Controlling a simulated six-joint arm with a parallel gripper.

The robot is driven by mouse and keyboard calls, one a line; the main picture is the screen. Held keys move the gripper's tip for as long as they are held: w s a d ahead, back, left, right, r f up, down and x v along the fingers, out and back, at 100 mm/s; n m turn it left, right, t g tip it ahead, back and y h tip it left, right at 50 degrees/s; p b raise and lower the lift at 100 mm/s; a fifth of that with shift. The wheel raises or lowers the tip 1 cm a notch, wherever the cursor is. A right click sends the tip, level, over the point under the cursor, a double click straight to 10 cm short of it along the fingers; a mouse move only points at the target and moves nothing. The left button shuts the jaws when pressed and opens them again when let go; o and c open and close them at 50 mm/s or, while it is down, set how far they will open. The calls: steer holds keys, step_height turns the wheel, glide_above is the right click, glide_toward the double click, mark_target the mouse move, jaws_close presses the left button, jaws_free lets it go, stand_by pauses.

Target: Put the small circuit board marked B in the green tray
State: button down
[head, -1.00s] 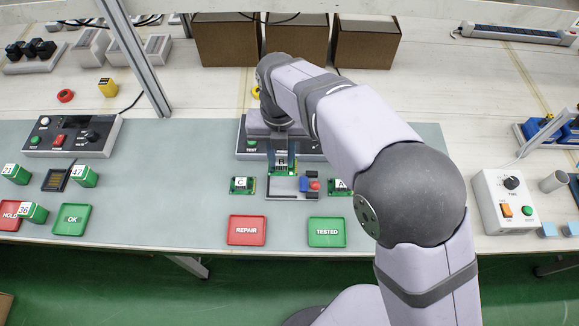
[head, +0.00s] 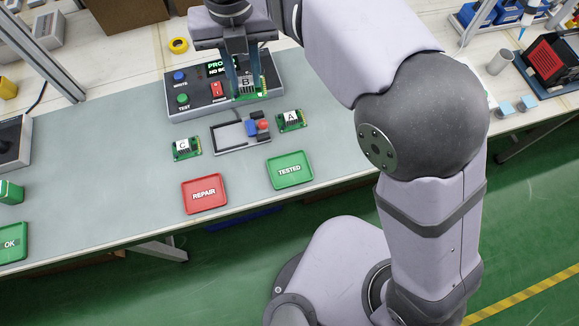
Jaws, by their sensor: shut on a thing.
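The small circuit board marked B (head: 246,86) is green with a white label. My gripper (head: 244,84) is shut on it and holds it up, in front of the test box in the picture. The green tray marked TESTED (head: 290,171) lies empty on the mat, below and to the right of the board in the picture. A second green tray, marked OK (head: 12,243), shows at the lower left edge. Boards C (head: 187,147) and A (head: 293,121) lie on the mat on either side of the fixture.
A red tray marked REPAIR (head: 204,194) is left of the TESTED tray. The grey fixture (head: 228,137) with blue and red parts stands between C and A. The test box (head: 190,100) has buttons and a display. Bare mat lies left of REPAIR.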

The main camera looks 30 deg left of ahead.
steer(key=s+d+f+m, duration=0.1)
steer(key=d+m, duration=0.3)
steer(key=m, duration=0.7)
steer(key=s+d+f+m, duration=0.2)
steer(key=d+f+m, duration=0.1)
steer(key=m, duration=0.9)
steer(key=s+d+f+m+b, duration=0.1)
steer(key=d+m, duration=0.4)
steer(key=m, duration=0.6)
steer(key=shift+s+d+f+m, duration=0.2)
steer(key=shift+s+f+m, duration=0.1)
steer(key=shift+s+f, duration=0.4)
steer(key=shift+w+f, duration=0.15)
steer(key=shift+f+b, duration=0.4)
steer(key=shift+f, duration=4.55)
steer(key=shift+f, duration=0.15)
steer(key=c, duration=1.5)
jaws_free()
